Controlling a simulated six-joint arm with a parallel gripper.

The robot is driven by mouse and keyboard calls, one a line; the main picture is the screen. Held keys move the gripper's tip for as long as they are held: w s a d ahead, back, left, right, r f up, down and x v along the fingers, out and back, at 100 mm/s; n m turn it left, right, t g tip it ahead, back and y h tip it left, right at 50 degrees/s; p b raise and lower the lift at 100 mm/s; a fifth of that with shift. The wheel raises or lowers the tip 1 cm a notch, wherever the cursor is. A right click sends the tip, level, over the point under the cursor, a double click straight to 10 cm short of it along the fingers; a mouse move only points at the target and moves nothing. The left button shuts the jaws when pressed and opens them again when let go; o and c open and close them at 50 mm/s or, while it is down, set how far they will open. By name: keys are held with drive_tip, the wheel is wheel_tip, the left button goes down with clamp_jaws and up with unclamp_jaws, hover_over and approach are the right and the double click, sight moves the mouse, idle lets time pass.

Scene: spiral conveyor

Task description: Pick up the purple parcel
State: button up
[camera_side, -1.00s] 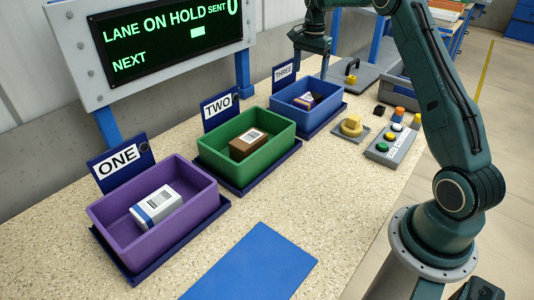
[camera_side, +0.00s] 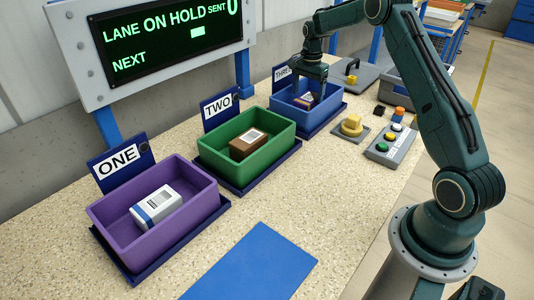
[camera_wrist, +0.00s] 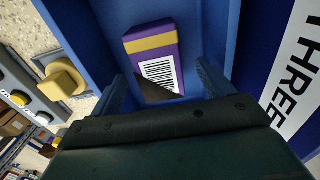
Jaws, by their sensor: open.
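The purple parcel (camera_wrist: 152,50) has a yellow band and a white barcode label. It lies in the blue bin (camera_wrist: 203,30) marked THREE, and in the side view the parcel (camera_side: 304,100) is partly hidden by my gripper (camera_side: 309,88). My gripper is over the blue bin (camera_side: 325,108), above the parcel. In the wrist view my gripper (camera_wrist: 160,82) is open, with one finger on each side of the parcel's near end. I cannot tell how far the fingertips are above it. Nothing is held.
A green bin (camera_side: 282,130) holds a brown box (camera_side: 243,150); a purple bin (camera_side: 205,200) holds a white parcel (camera_side: 155,204). A yellow knob (camera_side: 351,125) and a button panel (camera_side: 391,147) stand right of the blue bin. The bin walls surround the gripper closely.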

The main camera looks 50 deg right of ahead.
sight(308, 98)
drive_tip(key=shift+s+f, duration=0.1)
drive_tip(key=shift+f, duration=2.4)
drive_tip(key=c, duration=1.1)
drive_tip(key=shift+c, duration=0.2)
drive_tip(key=shift+r, duration=0.15)
wheel_tip(308, 98, up, 20)
